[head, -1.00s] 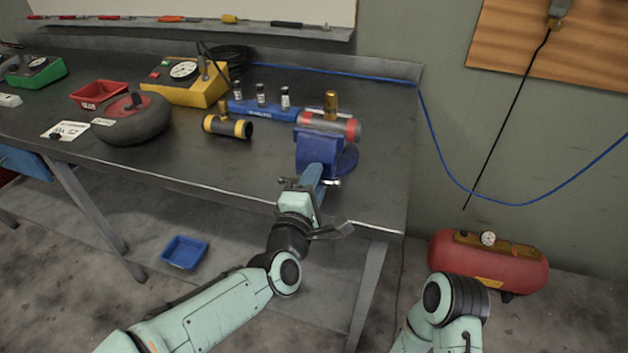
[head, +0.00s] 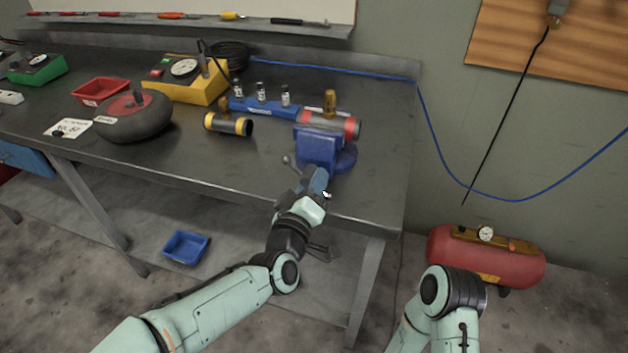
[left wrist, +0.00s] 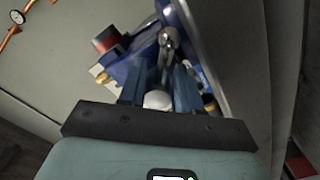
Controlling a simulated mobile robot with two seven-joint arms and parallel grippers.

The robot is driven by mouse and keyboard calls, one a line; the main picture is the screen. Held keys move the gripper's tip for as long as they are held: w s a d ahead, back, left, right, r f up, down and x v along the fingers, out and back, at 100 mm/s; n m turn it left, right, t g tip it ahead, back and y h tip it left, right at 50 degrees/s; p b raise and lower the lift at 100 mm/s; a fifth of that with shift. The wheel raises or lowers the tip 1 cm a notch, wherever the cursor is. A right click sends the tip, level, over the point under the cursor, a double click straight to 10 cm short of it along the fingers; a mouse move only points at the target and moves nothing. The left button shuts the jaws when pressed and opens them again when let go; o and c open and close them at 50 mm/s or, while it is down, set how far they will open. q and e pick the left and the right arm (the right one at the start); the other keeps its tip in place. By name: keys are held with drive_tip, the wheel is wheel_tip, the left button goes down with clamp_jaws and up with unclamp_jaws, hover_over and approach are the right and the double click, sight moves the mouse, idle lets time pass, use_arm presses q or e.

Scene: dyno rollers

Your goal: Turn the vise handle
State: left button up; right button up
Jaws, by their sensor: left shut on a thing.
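The blue vise (head: 318,147) is at the front right of the workbench, with a red-ended grey cylinder (head: 345,125) in its jaws. The vise handle (head: 287,160) is a thin metal bar; it slants, with one knob at upper left and a pale end at lower right. My left gripper (head: 318,182) is at the vise's front, shut on the handle. In the left wrist view, the blue fingers (left wrist: 160,88) straddle the metal handle (left wrist: 168,42), and a pale ball end shows near the palm. The fingers partly hide the handle. My right gripper is out of view.
A yellow-ended cylinder (head: 228,124), a blue rack (head: 262,107), a yellow gauge box (head: 185,82) and a wheel (head: 133,117) stand on the bench left of the vise. A red air tank (head: 485,258) is on the floor at right.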

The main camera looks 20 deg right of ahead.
use_arm(q)
drive_tip(key=m, duration=0.3)
drive_tip(key=m+p, duration=0.1)
drive_tip(key=m, duration=0.1)
drive_tip(key=shift+w+a+f+m, duration=0.15)
drive_tip(key=shift+a+f+m, duration=0.05)
drive_tip(key=shift+a+m, duration=0.1)
drive_tip(key=m, duration=0.2)
drive_tip(key=m+p, duration=0.1)
drive_tip(key=m, duration=0.2)
drive_tip(key=shift+w+a, duration=0.2)
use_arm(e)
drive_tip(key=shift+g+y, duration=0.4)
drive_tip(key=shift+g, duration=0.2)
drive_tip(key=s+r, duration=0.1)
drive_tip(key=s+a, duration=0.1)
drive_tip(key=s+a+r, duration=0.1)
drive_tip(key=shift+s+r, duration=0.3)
use_arm(q)
drive_tip(key=shift+m, duration=0.4)
drive_tip(key=o, duration=1)
drive_tip(key=shift+c, duration=0.2)
drive_tip(key=shift+s+a, duration=0.1)
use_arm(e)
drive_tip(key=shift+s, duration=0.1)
